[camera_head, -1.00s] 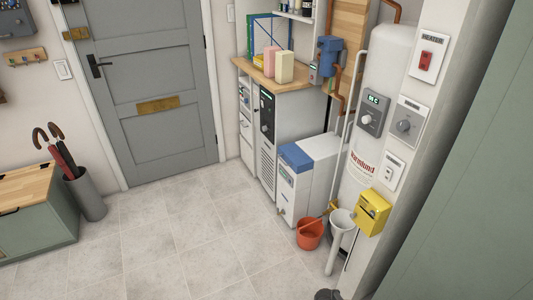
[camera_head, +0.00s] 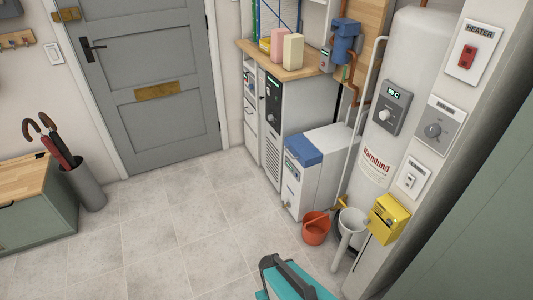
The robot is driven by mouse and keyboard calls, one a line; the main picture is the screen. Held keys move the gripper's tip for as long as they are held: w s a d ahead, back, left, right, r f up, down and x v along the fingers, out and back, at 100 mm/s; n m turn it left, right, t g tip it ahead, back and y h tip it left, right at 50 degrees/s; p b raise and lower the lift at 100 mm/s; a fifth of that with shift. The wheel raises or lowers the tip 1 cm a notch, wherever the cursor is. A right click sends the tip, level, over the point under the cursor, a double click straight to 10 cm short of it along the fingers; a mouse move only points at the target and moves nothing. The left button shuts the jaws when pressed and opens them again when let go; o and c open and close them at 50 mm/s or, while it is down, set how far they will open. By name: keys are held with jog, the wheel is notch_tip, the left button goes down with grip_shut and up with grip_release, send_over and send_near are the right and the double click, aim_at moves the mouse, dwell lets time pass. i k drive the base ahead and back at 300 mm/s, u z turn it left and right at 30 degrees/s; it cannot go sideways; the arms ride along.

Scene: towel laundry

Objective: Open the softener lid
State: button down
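The water softener (camera_head: 319,173) is a white box on the floor, right of centre, against the boiler cupboard side. Its blue lid (camera_head: 305,149) covers the front part of the top and looks shut. A small display and panel show on its front face below the lid. No fingers of my gripper are in view. A teal and dark grey part, which seems to be of my own arm, shows at the bottom edge, apart from the softener.
An orange bucket (camera_head: 316,228) stands close in front of the softener, beside a white funnel pipe (camera_head: 350,223) and a yellow box (camera_head: 389,219). A white tank (camera_head: 408,68) and pipes stand to its right. The tiled floor (camera_head: 190,225) to the left is clear.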

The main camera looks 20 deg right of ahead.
aim_at(308, 155)
jog(key=u, duration=0.75)
jog(key=i, duration=0.95)
jog(key=u, duration=0.55)
